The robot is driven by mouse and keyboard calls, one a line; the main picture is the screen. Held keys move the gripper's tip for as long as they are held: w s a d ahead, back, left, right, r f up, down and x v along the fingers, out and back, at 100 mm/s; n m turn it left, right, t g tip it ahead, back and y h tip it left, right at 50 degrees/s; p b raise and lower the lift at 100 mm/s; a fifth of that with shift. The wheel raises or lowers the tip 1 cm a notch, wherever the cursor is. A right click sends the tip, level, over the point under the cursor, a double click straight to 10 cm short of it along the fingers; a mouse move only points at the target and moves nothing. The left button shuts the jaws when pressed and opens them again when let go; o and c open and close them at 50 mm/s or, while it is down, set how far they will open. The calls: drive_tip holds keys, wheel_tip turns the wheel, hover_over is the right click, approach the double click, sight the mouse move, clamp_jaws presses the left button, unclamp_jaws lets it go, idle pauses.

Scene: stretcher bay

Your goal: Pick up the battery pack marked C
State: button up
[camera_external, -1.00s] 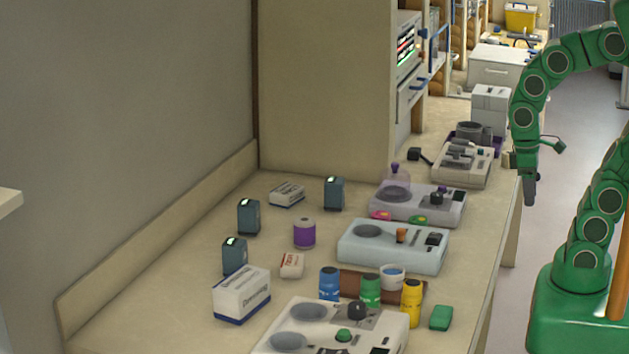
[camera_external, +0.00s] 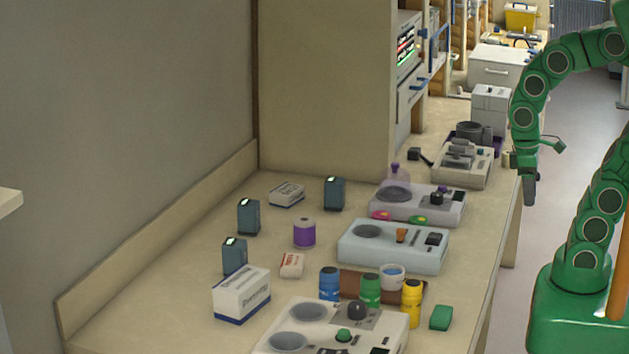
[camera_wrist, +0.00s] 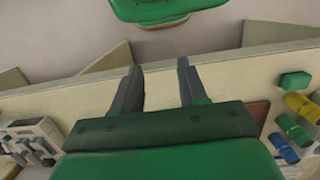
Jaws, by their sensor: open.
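Three dark teal packs with pale tops, which look like the battery packs, stand upright on the counter in the external view. One pack (camera_external: 334,193) is at the back near the cabinet, one pack (camera_external: 248,216) is left of it, and one pack (camera_external: 235,256) is nearer the front. Their letters are too small to read, so I cannot tell which is C. My gripper (camera_external: 530,190) points down beyond the counter's right edge, far right of the packs. In the wrist view my gripper (camera_wrist: 157,72) is open and empty. No pack shows there.
The counter (camera_external: 180,290) also holds a purple-banded jar (camera_external: 304,233), a white-and-blue box (camera_external: 241,295), several bottles, a green block (camera_external: 441,318) and several grey devices such as a pale blue one (camera_external: 385,258). The tall cabinet (camera_external: 325,90) stands behind. Clear counter lies at front left.

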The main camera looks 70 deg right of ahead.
idle(0.3)
drive_tip(key=o, duration=0.8)
drive_tip(key=shift+c, duration=0.2)
drive_tip(key=shift+w, duration=0.1)
drive_tip(key=n+t+y, duration=0.1)
drive_tip(key=t, duration=1)
approach(251, 203)
drive_tip(key=x, duration=0.3)
drive_tip(key=shift+w+f, duration=0.3)
drive_tip(key=shift+w, duration=0.3)
drive_tip(key=shift+w+f, duration=0.25)
drive_tip(key=shift+w, duration=0.3)
drive_tip(key=shift+w+f, duration=0.45)
drive_tip(key=shift+f, duration=0.3)
drive_tip(key=shift+x, duration=1.95)
